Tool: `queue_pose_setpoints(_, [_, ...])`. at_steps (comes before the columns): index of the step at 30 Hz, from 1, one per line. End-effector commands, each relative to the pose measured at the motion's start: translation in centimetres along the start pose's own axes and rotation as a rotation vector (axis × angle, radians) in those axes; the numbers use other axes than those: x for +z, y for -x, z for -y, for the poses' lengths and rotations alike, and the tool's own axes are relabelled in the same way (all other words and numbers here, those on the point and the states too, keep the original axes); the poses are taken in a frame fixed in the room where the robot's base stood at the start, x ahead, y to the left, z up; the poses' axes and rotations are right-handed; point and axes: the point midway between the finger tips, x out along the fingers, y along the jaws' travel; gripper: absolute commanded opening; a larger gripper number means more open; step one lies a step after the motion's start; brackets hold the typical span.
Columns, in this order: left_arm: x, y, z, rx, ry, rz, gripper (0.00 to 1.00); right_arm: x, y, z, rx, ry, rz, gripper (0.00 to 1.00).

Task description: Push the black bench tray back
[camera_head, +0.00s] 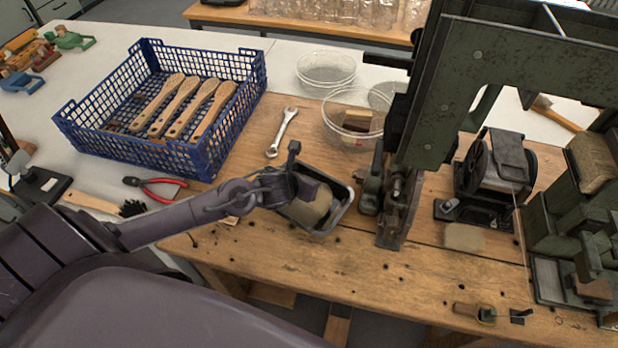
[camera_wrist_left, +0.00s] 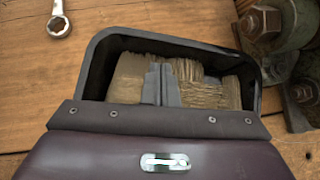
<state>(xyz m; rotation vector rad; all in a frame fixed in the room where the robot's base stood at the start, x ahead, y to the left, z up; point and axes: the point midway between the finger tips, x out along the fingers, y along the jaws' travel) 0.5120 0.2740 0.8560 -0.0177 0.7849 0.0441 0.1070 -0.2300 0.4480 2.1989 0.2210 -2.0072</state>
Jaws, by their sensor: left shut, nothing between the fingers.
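The black bench tray (camera_head: 343,211) lies on the wooden bench, left of the green machine's base, and holds a tan bristle bundle (camera_head: 312,212). The tray (camera_wrist_left: 92,70) also fills the middle of the left wrist view, with bristles (camera_wrist_left: 202,92) inside. My left gripper (camera_head: 303,190) is over the tray. In the left wrist view its grey fingers (camera_wrist_left: 160,84) are together with nothing between them, over the bristles inside the tray walls. I cannot tell whether they touch the tray. My right gripper is not in view.
The green machine (camera_head: 430,110) stands close on the tray's right. A wrench (camera_head: 282,131) lies behind the tray, with clear plastic bowls (camera_head: 326,70) farther back. A blue crate of brushes (camera_head: 115,148) and red pliers (camera_head: 160,186) are to the left.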

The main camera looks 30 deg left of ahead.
Motion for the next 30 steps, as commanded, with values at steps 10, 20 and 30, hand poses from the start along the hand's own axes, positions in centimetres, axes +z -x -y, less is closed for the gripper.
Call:
queue_pose_setpoints(10, [0.0,-2.9,0.1,-0.001,0.0,0.0,0.0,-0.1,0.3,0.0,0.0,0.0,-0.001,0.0])
queue_pose_setpoints(20, [0.0,-3.0,0.1,-0.001,-0.001,0.0,0.0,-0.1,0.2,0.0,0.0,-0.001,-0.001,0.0])
queue_pose_setpoints(30, [1.9,-5.1,0.0,0.0,0.0,0.0,0.0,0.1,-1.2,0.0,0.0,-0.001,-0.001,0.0])
